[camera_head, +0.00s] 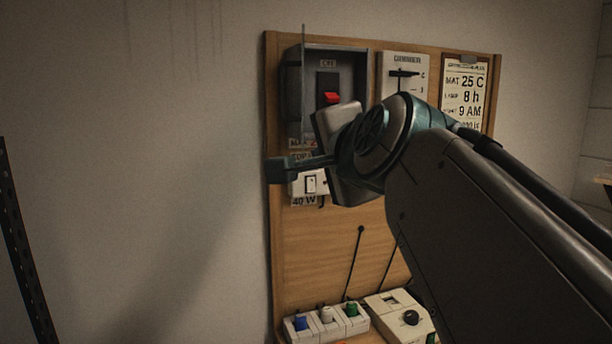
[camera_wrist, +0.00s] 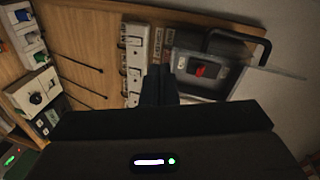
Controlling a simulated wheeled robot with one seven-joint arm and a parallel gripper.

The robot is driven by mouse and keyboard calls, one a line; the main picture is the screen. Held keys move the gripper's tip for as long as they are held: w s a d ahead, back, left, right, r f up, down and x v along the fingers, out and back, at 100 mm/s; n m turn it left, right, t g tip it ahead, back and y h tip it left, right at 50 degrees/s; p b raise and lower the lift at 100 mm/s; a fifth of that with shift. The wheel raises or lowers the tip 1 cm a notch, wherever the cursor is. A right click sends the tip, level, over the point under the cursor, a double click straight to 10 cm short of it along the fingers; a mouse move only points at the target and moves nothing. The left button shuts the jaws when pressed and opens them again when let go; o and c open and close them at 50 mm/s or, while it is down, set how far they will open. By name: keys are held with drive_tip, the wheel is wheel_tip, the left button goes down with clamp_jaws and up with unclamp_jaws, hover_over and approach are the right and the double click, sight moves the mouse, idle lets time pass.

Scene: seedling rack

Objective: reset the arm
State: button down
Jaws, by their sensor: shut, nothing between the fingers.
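My gripper (camera_head: 284,169) is at the end of my arm, which reaches in from the right in the head view. Its fingers are shut with nothing between them and point left, in front of the left part of a wooden board. In the wrist view my gripper (camera_wrist: 159,72) shows as two dark fingers pressed together, over the board and beside a row of white switches. My forearm and wrist hide the middle and right of the board in the head view.
The wooden board (camera_head: 330,245) carries a grey switch box (camera_head: 292,95) with a red switch (camera_head: 333,98), a dimmer (camera_head: 405,62) and a notice (camera_head: 465,85). Coloured plugs (camera_head: 351,309) and a dial unit (camera_head: 410,318) sit below. A dark post (camera_head: 20,250) stands left; bare wall lies between.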

drive_tip(key=s+d+f+n+g+h, duration=0.1)
drive_tip(key=s+d+f+n+g, duration=0.15)
drive_tip(key=f, duration=0.75)
drive_tip(key=s+d+f+n+g+h, duration=0.1)
drive_tip(key=d+f+n+g, duration=0.25)
drive_tip(key=f, duration=0.65)
drive_tip(key=s+d+f+n+g+h, duration=0.1)
drive_tip(key=s+d+f+n+g, duration=0.1)
drive_tip(key=s+f, duration=0.3)
drive_tip(key=s+d+f+n+g+h, duration=0.1)
drive_tip(key=s+d+f+n+g, duration=0.2)
drive_tip(key=f, duration=0.9)
drive_tip(key=s+d+n, duration=0.1)
drive_tip(key=s, duration=0.1)
drive_tip(key=shift+s+d+f+n+g, duration=0.3)
drive_tip(key=shift+s+f, duration=0.05)
